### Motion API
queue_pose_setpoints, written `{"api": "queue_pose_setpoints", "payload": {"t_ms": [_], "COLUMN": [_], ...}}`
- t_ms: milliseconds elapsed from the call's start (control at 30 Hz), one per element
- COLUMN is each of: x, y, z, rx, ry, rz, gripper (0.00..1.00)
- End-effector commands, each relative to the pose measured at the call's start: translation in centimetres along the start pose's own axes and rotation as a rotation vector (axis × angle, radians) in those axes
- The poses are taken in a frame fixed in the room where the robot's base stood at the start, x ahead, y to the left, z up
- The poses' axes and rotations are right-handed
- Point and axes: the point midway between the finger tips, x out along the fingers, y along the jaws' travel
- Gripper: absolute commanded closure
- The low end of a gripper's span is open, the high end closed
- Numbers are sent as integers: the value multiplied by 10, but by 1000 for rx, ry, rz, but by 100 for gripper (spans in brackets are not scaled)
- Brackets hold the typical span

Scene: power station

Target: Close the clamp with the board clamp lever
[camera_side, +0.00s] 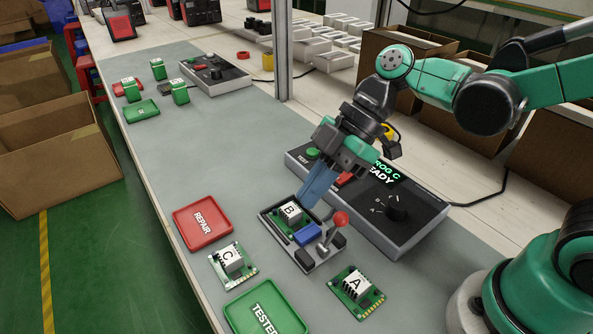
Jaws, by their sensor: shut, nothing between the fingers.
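The clamp fixture (272,223) sits on the grey mat with a green board marked B (287,216) lying in it. A blue clamp block (307,233) is at its near right end; I cannot tell if it touches the board. The board clamp lever (327,238) stands up beside the block, tilted slightly right, with a red ball knob (341,219) on top. My gripper (311,202) points down with its blue-grey fingers shut and empty. Its tips are by the far right edge of the fixture, behind the lever, and appear apart from the knob.
A control box (420,222) with a dial and a lit screen stands close to the fixture's right. Boards C (233,262) and A (357,289) lie in front. A red REPAIR tray (203,222) is left, a green TESTED tray (265,312) nearest. A post (283,50) rises behind.

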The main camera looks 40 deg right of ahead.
Motion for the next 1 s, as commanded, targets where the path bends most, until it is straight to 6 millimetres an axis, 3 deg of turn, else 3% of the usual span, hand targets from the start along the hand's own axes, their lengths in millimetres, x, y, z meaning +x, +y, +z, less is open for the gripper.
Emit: {"api": "queue_pose_setpoints", "payload": {"t_ms": [300, 500, 1000], "x": [-55, -78, -83], "y": [6, 8, 7], "z": [31, 44, 47], "rx": [10, 6, 17], "ry": [0, 0, -7], "rz": [8, 5, 7], "gripper": [100, 100, 100]}}
